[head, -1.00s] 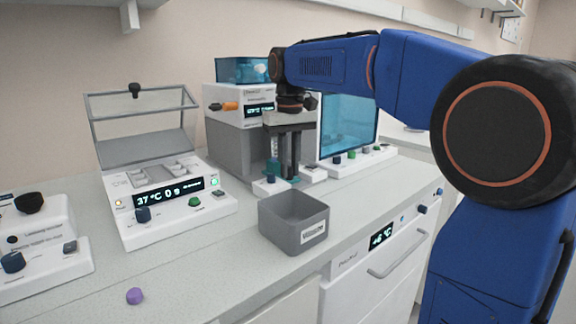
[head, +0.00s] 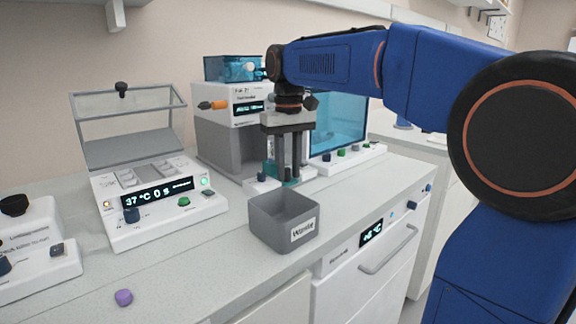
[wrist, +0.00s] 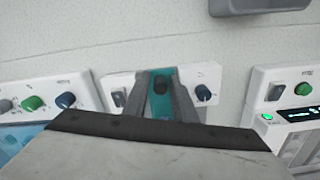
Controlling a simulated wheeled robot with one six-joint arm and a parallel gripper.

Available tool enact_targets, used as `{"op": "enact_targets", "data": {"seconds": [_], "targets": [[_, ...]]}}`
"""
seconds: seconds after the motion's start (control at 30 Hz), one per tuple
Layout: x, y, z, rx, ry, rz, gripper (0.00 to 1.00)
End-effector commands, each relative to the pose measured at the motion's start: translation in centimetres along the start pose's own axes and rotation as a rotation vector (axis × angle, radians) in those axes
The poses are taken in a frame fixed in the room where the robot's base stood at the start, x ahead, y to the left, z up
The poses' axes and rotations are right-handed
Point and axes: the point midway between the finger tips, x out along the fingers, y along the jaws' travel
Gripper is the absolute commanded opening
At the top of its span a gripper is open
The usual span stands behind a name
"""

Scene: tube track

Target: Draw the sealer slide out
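The sealer (head: 218,146) is a grey and white unit with a display, an orange-tipped lever and a blue clear top, at the back of the bench. Its teal slide shows low at the front, and in the wrist view it is a teal strip (wrist: 152,104) with a dark knob (wrist: 160,84). My gripper (head: 289,179) points straight down at the slide's front. In the wrist view its fingers (wrist: 160,80) stand on either side of the knob, with teal showing between. I cannot tell whether they touch it. The gripper's body hides the slide's rear part.
A grey waste bin (head: 268,236) stands just in front of the slide. A white heater with a raised clear lid (head: 160,218) is to the left, a blue-windowed unit (head: 338,125) to the right. A purple cap (head: 123,297) lies near the front edge. Bench between is clear.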

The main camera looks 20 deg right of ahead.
Motion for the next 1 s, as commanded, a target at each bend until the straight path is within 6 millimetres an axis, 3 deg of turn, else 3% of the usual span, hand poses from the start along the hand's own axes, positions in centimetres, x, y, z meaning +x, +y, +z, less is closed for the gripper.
{"op": "enact_targets", "data": {"seconds": [0.27, 0.8, 1.0], "targets": [[-2.2, 0.0, -0.1, 0.0, 0.004, 0.0, 0.24], [-12.8, 0.0, -0.1, 0.0, 0.002, 0.0, 0.24], [-15.8, 0.0, -0.1, 0.0, 0.0, 0.0, 0.24]]}}
